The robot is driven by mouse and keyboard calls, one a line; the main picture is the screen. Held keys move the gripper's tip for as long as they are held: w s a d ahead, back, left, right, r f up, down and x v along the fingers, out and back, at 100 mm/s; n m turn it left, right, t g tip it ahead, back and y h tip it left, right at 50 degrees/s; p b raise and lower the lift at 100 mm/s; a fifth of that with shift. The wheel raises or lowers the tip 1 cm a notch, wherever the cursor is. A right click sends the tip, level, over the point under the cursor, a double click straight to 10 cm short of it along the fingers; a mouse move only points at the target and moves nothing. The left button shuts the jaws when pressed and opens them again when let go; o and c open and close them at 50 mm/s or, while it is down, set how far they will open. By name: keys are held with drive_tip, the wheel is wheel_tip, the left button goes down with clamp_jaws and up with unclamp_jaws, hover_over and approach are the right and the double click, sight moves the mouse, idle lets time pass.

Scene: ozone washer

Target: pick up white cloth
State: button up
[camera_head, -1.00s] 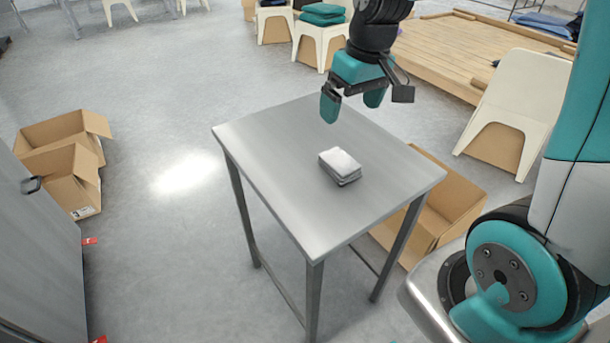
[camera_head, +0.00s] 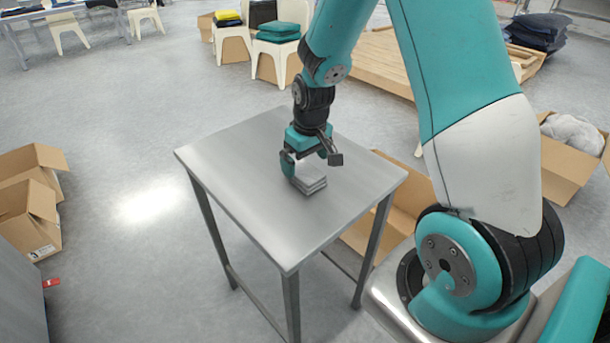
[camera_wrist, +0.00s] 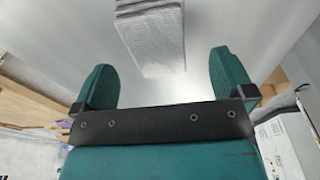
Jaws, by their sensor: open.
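The white cloth (camera_head: 310,180) is a small folded stack, greyish white, lying on the metal table (camera_head: 235,190). It also shows in the wrist view (camera_wrist: 152,38), at the top of the picture, in line with the gap between my fingers. My gripper (camera_head: 310,161) is open and low over the table, at the far side of the cloth. In the wrist view its two green fingers (camera_wrist: 160,78) stand apart with nothing between them; the near part of the cloth reaches close to that gap. Part of the cloth's far edge is hidden behind a finger in the head view.
The table top around the cloth is bare. An open cardboard box (camera_head: 370,232) stands beside the table on the right. More open boxes (camera_head: 30,215) are on the floor at the left. Chairs (camera_head: 277,52) with folded cloths and a wooden platform (camera_head: 375,65) are behind.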

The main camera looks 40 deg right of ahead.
sight(305, 171)
drive_tip(key=f, duration=0.4)
drive_tip(key=shift+w+d+f, duration=0.2)
drive_tip(key=shift+w+f, duration=0.15)
drive_tip(key=shift+w, duration=0.05)
drive_tip(key=c, duration=1.1)
drive_tip(key=shift+r, duration=0.15)
wheel_tip(305, 171, up, 20)
drive_tip(key=shift+p, duration=0.35)
